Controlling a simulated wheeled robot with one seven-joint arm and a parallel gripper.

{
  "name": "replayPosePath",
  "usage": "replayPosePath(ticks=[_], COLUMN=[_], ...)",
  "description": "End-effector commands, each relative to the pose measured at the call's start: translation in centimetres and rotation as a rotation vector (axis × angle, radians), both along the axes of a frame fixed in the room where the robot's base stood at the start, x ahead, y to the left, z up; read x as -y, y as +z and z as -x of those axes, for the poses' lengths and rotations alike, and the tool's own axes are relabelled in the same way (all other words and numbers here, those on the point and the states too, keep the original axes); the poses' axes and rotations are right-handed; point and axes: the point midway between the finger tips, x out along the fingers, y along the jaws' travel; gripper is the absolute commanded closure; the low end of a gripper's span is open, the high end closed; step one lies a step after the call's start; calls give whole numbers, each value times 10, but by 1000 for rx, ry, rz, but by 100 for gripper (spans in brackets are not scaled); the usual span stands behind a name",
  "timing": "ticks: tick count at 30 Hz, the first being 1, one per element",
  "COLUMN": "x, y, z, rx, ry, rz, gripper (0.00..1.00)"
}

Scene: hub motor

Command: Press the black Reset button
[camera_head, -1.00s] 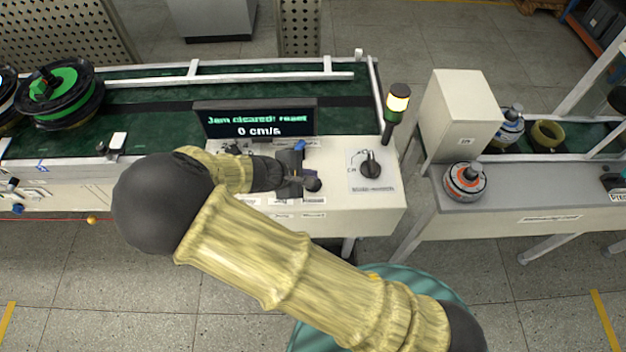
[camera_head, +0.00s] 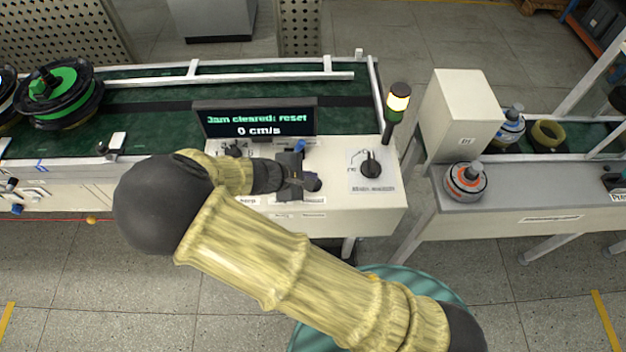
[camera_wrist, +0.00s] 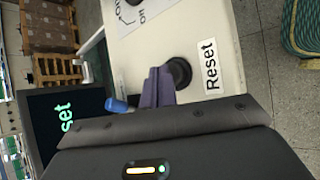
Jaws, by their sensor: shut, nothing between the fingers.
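The black Reset button (camera_wrist: 180,72) is a round black knob beside the white "Reset" label (camera_wrist: 210,66) in the wrist view. In the head view the button (camera_head: 313,182) shows at the right of my gripper (camera_head: 297,180). In the wrist view my gripper (camera_wrist: 159,84) has its fingers together and empty, with the tips against or just above the button's left edge. I cannot tell whether they touch it. The fingers hide part of the button's side. The screen (camera_head: 255,123) reads "Jam cleared: reset" and "0 cm/s".
A blue button or knob (camera_wrist: 117,105) is left of the fingers. A black rotary switch (camera_head: 371,165) and a lit signal lamp (camera_head: 397,104) stand at the panel's right. My forearm covers the panel's left part. The green conveyor (camera_head: 160,95) runs behind.

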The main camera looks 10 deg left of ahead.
Motion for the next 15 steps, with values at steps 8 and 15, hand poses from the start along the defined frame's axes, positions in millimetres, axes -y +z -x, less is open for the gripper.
replayPosePath(ticks=[8,15], x=[0,0], y=[-3,-6], z=[0,0], rx=[0,0], ry=[0,0], rz=[0,0], gripper=[100,100])
